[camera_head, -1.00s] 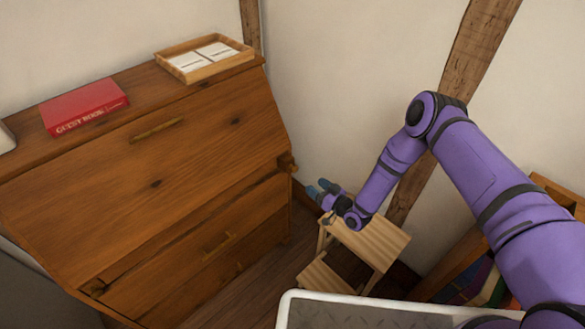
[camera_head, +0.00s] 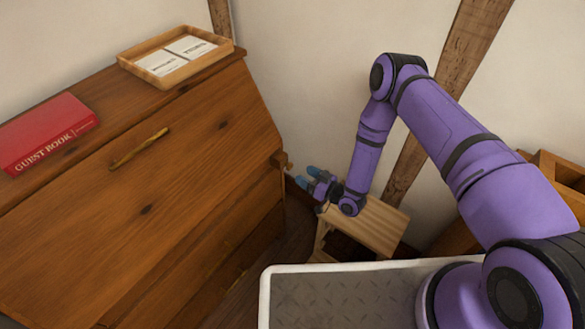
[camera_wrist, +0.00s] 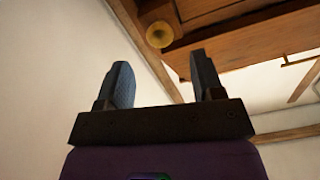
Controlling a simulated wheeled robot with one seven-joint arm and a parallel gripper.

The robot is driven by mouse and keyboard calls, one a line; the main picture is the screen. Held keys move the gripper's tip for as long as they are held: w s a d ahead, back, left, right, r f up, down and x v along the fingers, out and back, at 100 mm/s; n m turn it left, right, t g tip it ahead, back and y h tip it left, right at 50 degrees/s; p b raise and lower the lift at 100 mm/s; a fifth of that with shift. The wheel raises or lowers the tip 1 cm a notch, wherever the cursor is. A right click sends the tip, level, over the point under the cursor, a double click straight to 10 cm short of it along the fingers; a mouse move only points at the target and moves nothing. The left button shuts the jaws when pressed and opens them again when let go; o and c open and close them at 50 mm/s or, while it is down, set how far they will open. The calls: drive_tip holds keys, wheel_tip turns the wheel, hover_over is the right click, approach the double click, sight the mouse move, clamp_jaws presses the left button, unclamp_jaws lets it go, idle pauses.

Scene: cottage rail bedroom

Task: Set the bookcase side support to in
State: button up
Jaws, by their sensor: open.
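The wooden bureau (camera_head: 150,200) with a slanted front stands at the left in the head view. A small wooden support (camera_head: 279,158) with a knob (camera_head: 289,167) sticks out at its right front edge. In the wrist view the support (camera_wrist: 155,10) ends in a round brass-coloured knob (camera_wrist: 159,35), just beyond the gap between my fingertips. My gripper (camera_head: 307,177) is open and empty, close to the knob; it also shows in the wrist view (camera_wrist: 160,62). I cannot tell whether a finger touches the knob.
A red guest book (camera_head: 48,130) and a wooden tray (camera_head: 130,56) with cards lie on the bureau top. A small wooden step stool (camera_head: 372,225) stands below my gripper. A wooden shelf unit (camera_head: 560,172) is at the right. A wall with timber posts is behind.

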sight(283, 163)
drive_tip(key=x, duration=0.5)
drive_tip(key=shift+w+a, duration=0.2)
drive_tip(key=shift+a, duration=0.05)
clamp_jaws()
drive_tip(key=shift+x, duration=2.4)
unclamp_jaws()
